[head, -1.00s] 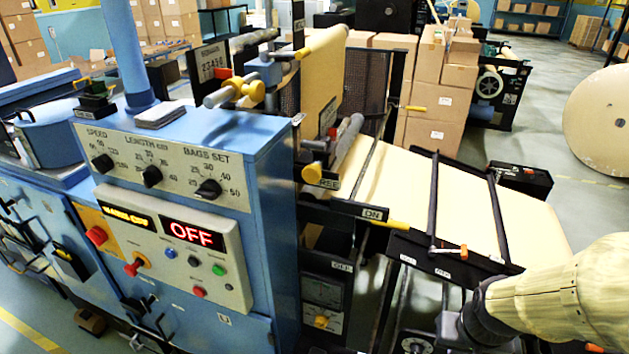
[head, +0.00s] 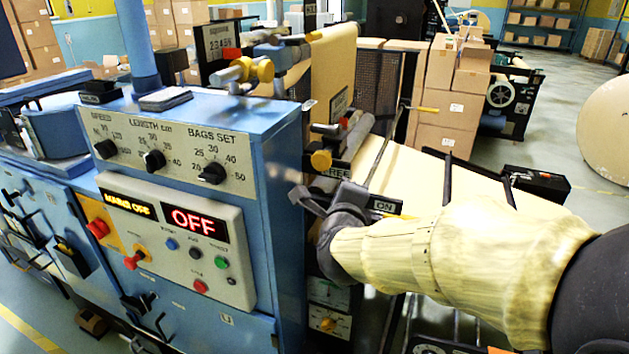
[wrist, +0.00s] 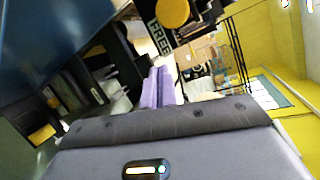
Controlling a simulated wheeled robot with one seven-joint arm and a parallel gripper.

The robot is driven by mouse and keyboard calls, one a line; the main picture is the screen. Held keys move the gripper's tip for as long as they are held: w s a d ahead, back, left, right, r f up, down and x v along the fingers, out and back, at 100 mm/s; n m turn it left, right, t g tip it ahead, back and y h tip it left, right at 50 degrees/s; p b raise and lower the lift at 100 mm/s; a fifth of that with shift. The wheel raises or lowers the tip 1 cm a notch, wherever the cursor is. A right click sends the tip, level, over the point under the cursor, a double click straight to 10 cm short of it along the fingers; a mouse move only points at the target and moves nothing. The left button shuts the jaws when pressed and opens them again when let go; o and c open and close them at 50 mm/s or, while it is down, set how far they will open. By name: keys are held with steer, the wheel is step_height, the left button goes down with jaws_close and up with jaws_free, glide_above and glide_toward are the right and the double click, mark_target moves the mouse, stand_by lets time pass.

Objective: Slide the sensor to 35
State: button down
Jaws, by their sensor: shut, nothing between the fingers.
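My gripper (head: 300,196) is in front of the right side of the blue control cabinet (head: 285,150), below the yellow knob (head: 321,160) by the FREE plate. In the wrist view my gripper's two pale purple fingers (wrist: 163,87) are together with nothing between them. The yellow knob (wrist: 172,12) and FREE plate (wrist: 160,37) show above the fingers there, apart from them. I cannot pick out the sensor or a mark of 35 on a slide scale for certain. My arm hides much of the rail area under the paper web (head: 400,170).
The cabinet's panel has SPEED, LENGTH and BAGS SET dials (head: 212,173) and a red OFF display (head: 195,222). An ON plate (head: 385,206) is close behind my wrist. Cartons (head: 450,95) and a big paper roll (head: 610,125) stand farther back. Open floor lies between them.

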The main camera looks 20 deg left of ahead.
steer(key=s+a+r+m+t+h+b, duration=0.2)
steer(key=s+a+m, duration=0.5)
steer(key=m, duration=1.1)
steer(key=s+r+h+b, duration=0.1)
steer(key=s+h, duration=0.1)
steer(key=s, duration=0.1)
steer(key=shift+a+r+t+h+b, duration=0.25)
steer(key=shift+a+t+h+b, duration=0.05)
steer(key=shift+a+t+h, duration=0.1)
steer(key=shift+w, duration=0.1)
steer(key=p, duration=0.7)
glide_toward(320, 162)
steer(key=w, duration=0.6)
steer(key=shift+w+d, duration=0.2)
steer(key=shift+w, duration=0.2)
steer(key=shift+w+f, duration=0.1)
